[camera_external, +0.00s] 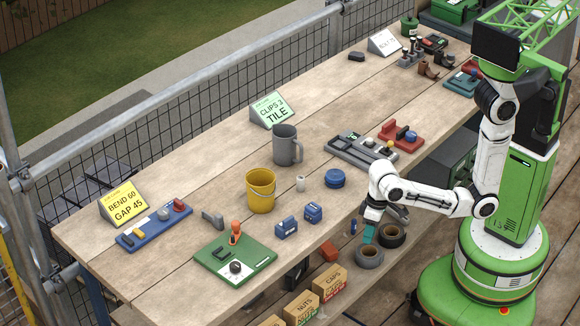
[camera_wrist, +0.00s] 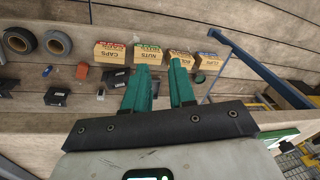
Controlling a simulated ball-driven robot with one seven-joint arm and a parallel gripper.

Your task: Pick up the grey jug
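The grey jug (camera_external: 286,146) stands upright on the wooden workbench (camera_external: 180,190) in the external view, with its handle on the right side. Nothing is touching it. My gripper (camera_external: 369,236) is off the front edge of the bench, to the right of and nearer the camera than the jug, pointing down. In the wrist view its two teal fingers (camera_wrist: 164,66) are apart with nothing between them. The jug does not show in the wrist view.
A yellow bucket (camera_external: 261,191), a white cup (camera_external: 301,184) and a blue round tin (camera_external: 335,178) stand near the jug. A green card (camera_external: 271,110) stands behind it. Boxes (camera_wrist: 148,53) and tape rolls (camera_external: 370,256) lie below the bench front.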

